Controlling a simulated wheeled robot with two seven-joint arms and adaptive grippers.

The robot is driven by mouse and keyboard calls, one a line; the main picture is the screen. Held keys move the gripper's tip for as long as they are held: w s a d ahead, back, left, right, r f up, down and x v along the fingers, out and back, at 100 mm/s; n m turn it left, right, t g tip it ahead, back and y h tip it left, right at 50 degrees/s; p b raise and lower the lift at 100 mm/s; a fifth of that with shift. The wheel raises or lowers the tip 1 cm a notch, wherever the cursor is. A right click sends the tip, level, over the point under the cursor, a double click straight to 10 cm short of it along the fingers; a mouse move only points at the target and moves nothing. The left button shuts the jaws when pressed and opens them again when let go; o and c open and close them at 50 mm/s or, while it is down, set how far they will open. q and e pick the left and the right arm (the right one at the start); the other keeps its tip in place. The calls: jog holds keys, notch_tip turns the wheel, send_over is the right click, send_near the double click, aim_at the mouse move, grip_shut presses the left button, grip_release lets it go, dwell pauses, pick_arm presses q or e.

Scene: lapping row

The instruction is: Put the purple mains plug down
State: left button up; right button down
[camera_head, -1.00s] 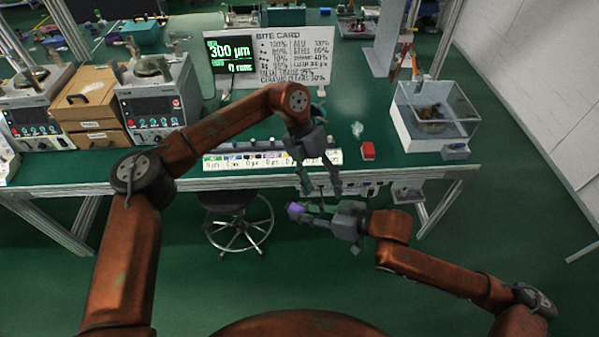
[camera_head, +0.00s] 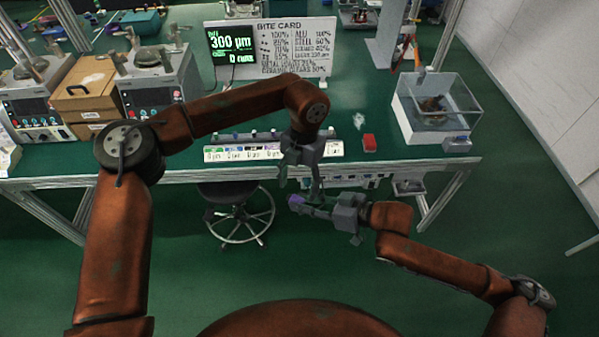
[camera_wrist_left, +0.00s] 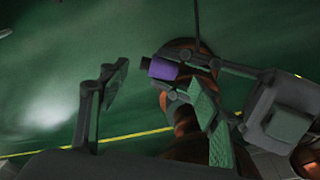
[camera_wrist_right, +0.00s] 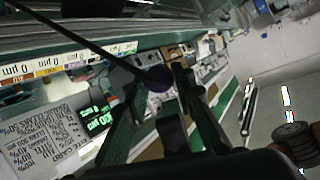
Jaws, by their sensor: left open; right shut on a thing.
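The purple mains plug (camera_head: 296,200) is held in my right gripper (camera_head: 308,205), in front of the bench's front edge and below its top. It also shows as a purple block in the left wrist view (camera_wrist_left: 165,69) and as a dark purple end in the right wrist view (camera_wrist_right: 158,78). A dark cable runs from it in the right wrist view. My left gripper (camera_head: 300,185) is open and empty, just above the plug, with its fingers pointing down. In the left wrist view the plug lies between the open fingers' directions, apparently not touched.
A stool (camera_head: 238,215) stands below the front edge. Bare bench top lies around the red block.

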aim_at(297, 197)
pick_arm(q)
jog(key=shift+s+a+f, duration=0.1)
jog(key=shift+s+f, duration=0.05)
jog(key=shift+f, duration=0.85)
jog(key=shift+s+a+f, duration=0.1)
jog(key=shift+f, duration=0.9)
jog(key=shift+d, duration=0.1)
jog(key=c, duration=1.1)
jog(key=shift+c, duration=0.8)
pick_arm(e)
jog(key=c, duration=1.9)
grip_release()
jog(key=shift+c, duration=0.2)
jog(key=o, duration=0.4)
jog(key=shift+d, duration=0.1)
